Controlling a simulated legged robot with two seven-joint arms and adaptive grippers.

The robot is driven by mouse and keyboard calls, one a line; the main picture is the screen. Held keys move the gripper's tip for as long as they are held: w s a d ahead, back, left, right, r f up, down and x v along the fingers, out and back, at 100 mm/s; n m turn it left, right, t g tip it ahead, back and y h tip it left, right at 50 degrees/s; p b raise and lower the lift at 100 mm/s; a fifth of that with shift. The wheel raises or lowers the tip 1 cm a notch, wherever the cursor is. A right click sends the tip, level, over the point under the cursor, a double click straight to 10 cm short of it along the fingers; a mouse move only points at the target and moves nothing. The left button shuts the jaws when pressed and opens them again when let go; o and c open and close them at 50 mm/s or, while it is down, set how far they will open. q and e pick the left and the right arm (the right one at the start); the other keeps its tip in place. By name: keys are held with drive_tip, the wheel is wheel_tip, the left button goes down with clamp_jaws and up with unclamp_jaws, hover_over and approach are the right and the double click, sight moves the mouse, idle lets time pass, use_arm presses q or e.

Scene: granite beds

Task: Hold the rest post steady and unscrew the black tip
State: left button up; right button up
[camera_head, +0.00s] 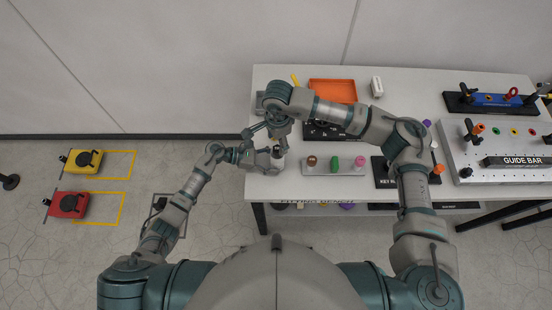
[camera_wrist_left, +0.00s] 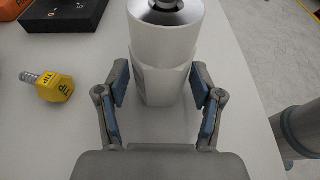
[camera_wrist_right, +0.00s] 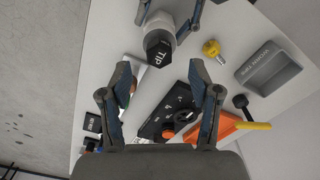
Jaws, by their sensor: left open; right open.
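The white rest post (camera_wrist_left: 165,60) stands between the spread blue pads of my left gripper (camera_wrist_left: 160,92), with visible gaps on both sides. The black hexagonal tip (camera_wrist_right: 160,48), marked TIP, sits on the end of the post in the right wrist view. My right gripper (camera_wrist_right: 162,100) is open and empty; the tip shows beyond its fingers, not between the pads. In the head view my left gripper (camera_head: 262,158) and right gripper (camera_head: 279,138) meet near the table's left edge and mostly hide the post.
A yellow tip (camera_wrist_left: 52,86) with a threaded end lies beside the post. An orange tray (camera_head: 332,91), a holder with coloured knobs (camera_head: 322,168) and a guide bar board (camera_head: 500,145) are to the right.

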use_arm(q)
drive_tip(key=shift+d, duration=0.15)
drive_tip(key=c, duration=1)
drive_tip(key=shift+f, duration=0.1)
drive_tip(key=shift+f, duration=0.15)
use_arm(e)
drive_tip(key=shift+f, duration=0.15)
use_arm(q)
drive_tip(key=o, duration=0.7)
drive_tip(key=shift+c, duration=0.2)
drive_tip(key=c, duration=0.7)
